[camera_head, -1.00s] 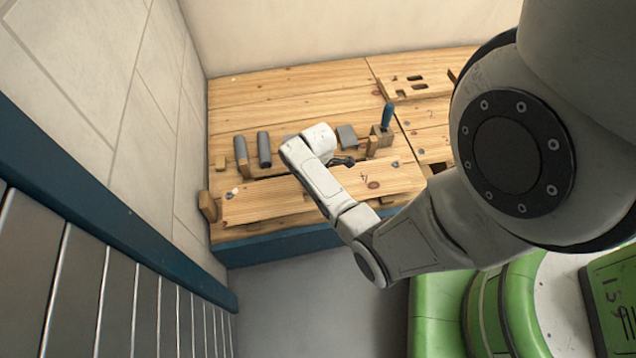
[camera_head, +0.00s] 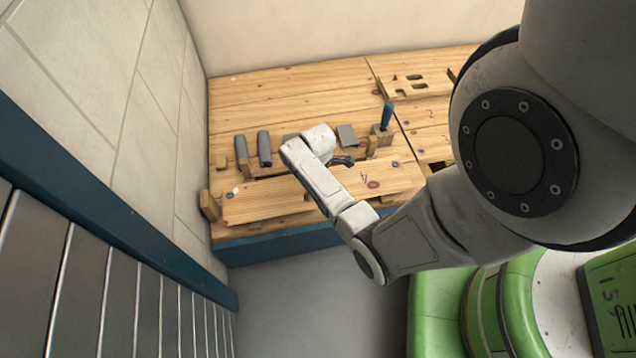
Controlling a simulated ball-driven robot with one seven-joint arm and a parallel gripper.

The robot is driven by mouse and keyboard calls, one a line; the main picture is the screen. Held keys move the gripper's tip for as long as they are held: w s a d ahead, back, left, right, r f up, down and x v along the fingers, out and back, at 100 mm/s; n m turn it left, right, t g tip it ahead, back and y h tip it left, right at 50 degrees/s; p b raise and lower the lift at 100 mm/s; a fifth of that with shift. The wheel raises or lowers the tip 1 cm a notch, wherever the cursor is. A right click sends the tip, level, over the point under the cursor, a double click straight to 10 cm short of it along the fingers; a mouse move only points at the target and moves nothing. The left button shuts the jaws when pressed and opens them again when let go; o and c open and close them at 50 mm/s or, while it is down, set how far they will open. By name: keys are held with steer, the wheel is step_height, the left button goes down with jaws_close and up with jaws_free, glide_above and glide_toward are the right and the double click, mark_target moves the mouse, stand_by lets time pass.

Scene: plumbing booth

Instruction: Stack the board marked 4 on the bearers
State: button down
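The board marked 4 (camera_head: 270,205) is a long pale plank along the front of the wooden bench. Its dark 4 shows right of my forearm. My gripper (camera_head: 345,161) is small and dark in this view, at the board's back edge right of my white wrist. I cannot tell whether its fingers are open or touch the board. A wooden block (camera_head: 209,206) stands at the board's left end, and another upright wooden piece (camera_head: 372,146) stands behind its right part. Which pieces are the bearers is unclear, and what lies under the board is mostly hidden.
Two grey cylinders (camera_head: 264,149) and a grey block (camera_head: 346,136) stand behind the board. A blue-handled tool (camera_head: 387,116) sits in a wooden block. A board with cutouts (camera_head: 412,84) lies at the back right. The bench's back left is clear; a tiled wall (camera_head: 95,75) bounds the left.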

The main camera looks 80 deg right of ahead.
steer(key=shift+f, duration=0.15)
steer(key=c, duration=0.9)
jaws_free()
step_height(320, 180, up, 11)
steer(key=p, duration=0.5)
steer(key=shift+f, duration=0.1)
